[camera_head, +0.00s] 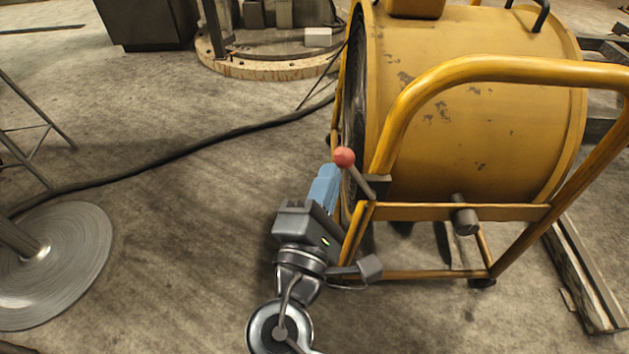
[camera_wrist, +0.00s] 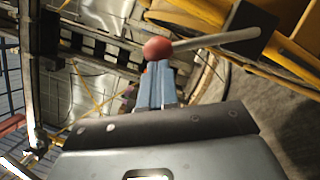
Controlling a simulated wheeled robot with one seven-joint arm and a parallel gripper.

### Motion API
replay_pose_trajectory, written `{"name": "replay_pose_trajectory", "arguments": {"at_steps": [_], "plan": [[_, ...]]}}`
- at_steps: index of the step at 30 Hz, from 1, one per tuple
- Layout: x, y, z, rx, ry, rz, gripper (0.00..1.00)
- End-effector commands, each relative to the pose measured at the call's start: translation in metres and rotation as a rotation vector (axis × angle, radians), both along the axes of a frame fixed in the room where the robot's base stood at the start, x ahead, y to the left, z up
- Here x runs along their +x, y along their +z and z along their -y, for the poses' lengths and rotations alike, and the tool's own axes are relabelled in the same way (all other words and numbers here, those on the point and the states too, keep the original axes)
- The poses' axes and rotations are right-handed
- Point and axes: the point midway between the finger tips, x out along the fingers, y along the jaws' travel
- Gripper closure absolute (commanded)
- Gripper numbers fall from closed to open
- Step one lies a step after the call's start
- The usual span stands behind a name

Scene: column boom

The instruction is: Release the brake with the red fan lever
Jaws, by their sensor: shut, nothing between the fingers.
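The brake lever has a red ball knob (camera_head: 344,157) on a thin pale rod (camera_head: 357,178), which rises tilted to the left from a dark block (camera_head: 377,186) on the yellow fan frame. The knob (camera_wrist: 158,49) and rod (camera_wrist: 215,40) also show in the wrist view, with the rod running right to its dark mount. My gripper (camera_head: 328,172) has blue fingers, shut and empty, just left of and slightly below the knob in the head view. In the wrist view the fingertips (camera_wrist: 157,66) reach up to the knob's lower edge; I cannot tell whether they touch it.
The yellow fan drum (camera_head: 480,120) and its tubular frame (camera_head: 520,70) stand close on the right. A black cable (camera_head: 190,150) crosses the floor. A round metal base (camera_head: 60,260) stands at the left.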

Motion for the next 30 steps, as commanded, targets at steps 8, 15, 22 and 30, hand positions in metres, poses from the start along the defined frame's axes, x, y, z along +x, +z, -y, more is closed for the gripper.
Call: {"name": "replay_pose_trajectory", "arguments": {"at_steps": [8, 15, 22, 30], "plan": [[-0.001, 0.022, 0.025, 0.253, -0.002, 0.009, 1.0], [-0.001, 0.029, 0.044, 0.422, -0.002, 0.015, 1.0], [-0.002, 0.031, 0.055, 0.519, 0.0, 0.017, 1.0], [-0.002, 0.032, 0.06, 0.561, -0.001, 0.02, 1.0]]}}
